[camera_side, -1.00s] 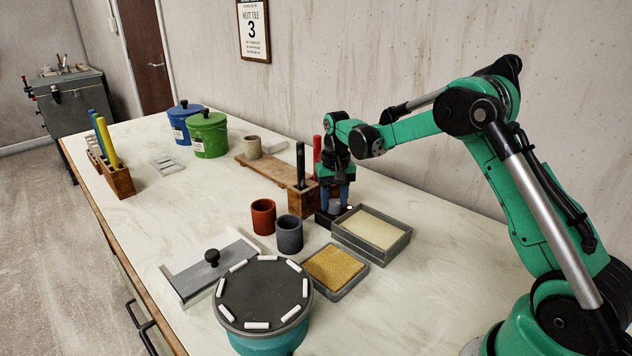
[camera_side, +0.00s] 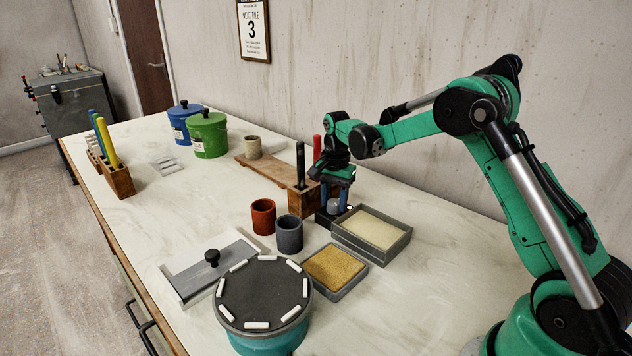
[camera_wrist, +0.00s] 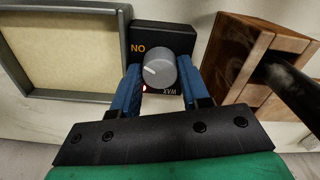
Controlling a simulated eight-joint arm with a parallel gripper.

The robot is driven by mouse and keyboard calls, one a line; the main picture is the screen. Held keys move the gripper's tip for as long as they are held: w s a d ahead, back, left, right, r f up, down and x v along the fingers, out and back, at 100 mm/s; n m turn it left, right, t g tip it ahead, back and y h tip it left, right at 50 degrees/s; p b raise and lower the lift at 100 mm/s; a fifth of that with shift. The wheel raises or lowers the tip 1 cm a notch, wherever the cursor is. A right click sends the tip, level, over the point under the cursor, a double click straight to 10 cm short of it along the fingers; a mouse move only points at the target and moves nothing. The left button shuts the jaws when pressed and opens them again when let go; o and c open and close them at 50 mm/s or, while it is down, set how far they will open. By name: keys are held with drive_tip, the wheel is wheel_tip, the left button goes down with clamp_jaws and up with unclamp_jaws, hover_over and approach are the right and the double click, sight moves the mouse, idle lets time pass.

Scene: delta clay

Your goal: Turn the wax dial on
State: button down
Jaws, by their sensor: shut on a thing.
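The wax dial (camera_wrist: 160,68) is a grey knob on a small black box (camera_wrist: 175,37), seen upside down in the wrist view. The box also shows in the side view (camera_side: 322,217). My gripper (camera_wrist: 160,86) has its blue fingers on either side of the knob and is shut on it. In the side view my gripper (camera_side: 335,207) is low over the box. The knob's pale pointer mark faces left and slightly up, toward the side with the orange "ON" label (camera_wrist: 138,48). A small red light (camera_wrist: 145,88) glows on the box.
A grey tray with a pale filling (camera_side: 372,229) is close in front of the box. A wooden rack (camera_side: 303,198) with black and red sticks stands close behind. Grey (camera_side: 289,233) and red (camera_side: 263,217) cups stand to the left.

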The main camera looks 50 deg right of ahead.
idle(0.4)
drive_tip(key=c, duration=0.7)
unclamp_jaws()
